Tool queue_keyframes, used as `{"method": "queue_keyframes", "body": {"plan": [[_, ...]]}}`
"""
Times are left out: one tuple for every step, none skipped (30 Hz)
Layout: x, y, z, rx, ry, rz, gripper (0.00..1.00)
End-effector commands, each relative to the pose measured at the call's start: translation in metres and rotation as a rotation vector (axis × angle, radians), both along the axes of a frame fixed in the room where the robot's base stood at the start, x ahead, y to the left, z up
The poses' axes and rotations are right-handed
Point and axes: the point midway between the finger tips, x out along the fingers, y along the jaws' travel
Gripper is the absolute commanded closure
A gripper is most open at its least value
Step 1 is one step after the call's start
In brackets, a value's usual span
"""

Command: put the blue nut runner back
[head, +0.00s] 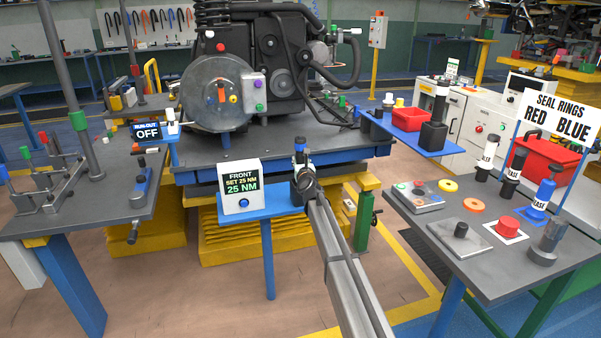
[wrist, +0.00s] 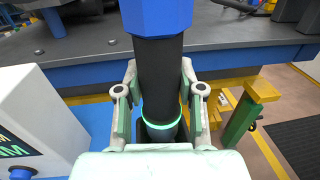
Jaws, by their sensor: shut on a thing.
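The blue nut runner (head: 299,146) stands upright at the right end of the small blue shelf, with its blue top and dark body showing above my gripper (head: 304,180). In the wrist view the nut runner (wrist: 160,60) has a blue head, a black shaft and a light green ring low down. My gripper (wrist: 160,100) is shut on the black shaft, one finger on each side. The shaft's lower end meets a dark holder (wrist: 150,132), mostly hidden by my gripper. I cannot tell how deep the shaft sits in it.
A white display box (head: 241,189) reading "FRONT 25 NM" stands left on the blue shelf (head: 262,210). Behind is the grey lift table (head: 270,150) with the engine (head: 275,60). The seal-ring bench (head: 450,225) stands at the right.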

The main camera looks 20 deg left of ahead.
Motion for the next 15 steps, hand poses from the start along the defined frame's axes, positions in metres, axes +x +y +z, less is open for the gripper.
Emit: {"method": "queue_keyframes", "body": {"plan": [[0.0, 0.0, -0.01, 0.001, -0.003, -0.002, 1.0], [0.0, 0.0, -0.013, 0.001, -0.003, -0.002, 1.0], [0.0, 0.0, -0.018, 0.002, -0.003, -0.002, 1.0], [0.0, 0.0, -0.021, 0.002, -0.003, -0.002, 1.0], [0.0, 0.0, -0.024, 0.001, -0.003, -0.002, 1.0], [0.0, 0.0, -0.026, 0.001, -0.003, -0.002, 1.0], [0.0, 0.0, -0.028, 0.001, -0.003, -0.002, 1.0], [0.0, 0.0, -0.028, 0.002, -0.003, -0.002, 1.0], [0.0, 0.0, -0.029, 0.002, -0.003, -0.002, 1.0], [0.0, 0.0, -0.029, 0.002, -0.003, -0.002, 1.0], [0.0, 0.0, -0.028, 0.002, -0.003, -0.002, 1.0], [0.0, 0.0, -0.028, 0.002, -0.003, -0.002, 1.0], [0.0, 0.0, -0.027, 0.002, -0.003, -0.002, 1.0], [0.0, 0.0, -0.027, 0.002, -0.003, -0.002, 1.0], [0.0, 0.0, -0.027, 0.002, -0.003, -0.002, 1.0]]}}
